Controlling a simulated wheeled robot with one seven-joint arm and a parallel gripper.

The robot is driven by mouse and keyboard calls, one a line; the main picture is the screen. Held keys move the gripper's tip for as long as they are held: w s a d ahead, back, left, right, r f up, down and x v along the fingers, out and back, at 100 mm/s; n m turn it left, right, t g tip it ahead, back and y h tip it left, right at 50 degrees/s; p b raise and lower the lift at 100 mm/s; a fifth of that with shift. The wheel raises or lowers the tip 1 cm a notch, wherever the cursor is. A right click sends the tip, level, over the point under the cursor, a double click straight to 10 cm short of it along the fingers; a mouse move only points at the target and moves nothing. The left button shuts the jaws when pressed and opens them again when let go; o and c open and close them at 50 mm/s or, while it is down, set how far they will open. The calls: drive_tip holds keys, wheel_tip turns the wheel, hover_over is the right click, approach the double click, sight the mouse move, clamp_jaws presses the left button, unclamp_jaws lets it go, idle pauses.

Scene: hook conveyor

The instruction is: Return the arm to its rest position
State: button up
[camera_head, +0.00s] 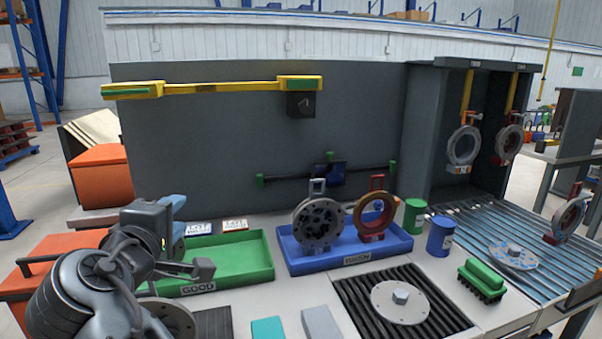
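My gripper (190,267) is at the lower left, at the end of my folded grey arm, in front of the left end of the green GOOD tray (262,262). Its fingers are seen partly end-on and overlap, so I cannot tell if they are open or shut. I see nothing clearly held. My arm hides the tray's left end and part of the bench.
A blue tray (408,240) holds a grey flange (318,222) and a brown ring (374,216). A round plate (400,301) lies on a black grate. Rings hang from yellow hooks at right, above a roller conveyor (480,224).

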drive_tip(key=s+d+f+m+g+y, duration=0.1)
drive_tip(key=s+d+f, duration=0.2)
drive_tip(key=d+f, duration=0.2)
drive_tip(key=s+d+f+m, duration=0.1)
drive_tip(key=s+d+f, duration=0.3)
drive_tip(key=f, duration=0.7)
drive_tip(key=s+d+f+m+g+y, duration=0.1)
drive_tip(key=s+d+f, duration=0.2)
drive_tip(key=d+f, duration=0.4)
drive_tip(key=shift+s+d+f+g+y, duration=0.15)
drive_tip(key=shift+s+f+g+y, duration=0.15)
drive_tip(key=shift+f, duration=0.1)
drive_tip(key=s+d+f+m, duration=0.3)
drive_tip(key=s+d, duration=0.3)
drive_tip(key=s, duration=0.2)
drive_tip(key=s+d+f+m, duration=0.2)
drive_tip(key=s+d, duration=0.5)
drive_tip(key=s+d+r+m+h, duration=0.1)
drive_tip(key=s+d+r+m, duration=0.2)
drive_tip(key=s, duration=0.4)
drive_tip(key=s+d+r+m+h, duration=0.1)
drive_tip(key=s+d+r+m, duration=0.2)
drive_tip(key=s+d+r, duration=0.2)
drive_tip(key=s+d+r+m+t+h, duration=0.1)
drive_tip(key=s+d+r+m, duration=0.2)
drive_tip(key=s, duration=0.6)
drive_tip(key=shift+s+d+r, duration=0.25)
drive_tip(key=shift+d+r, duration=0.35)
drive_tip(key=shift+d, duration=0.3)
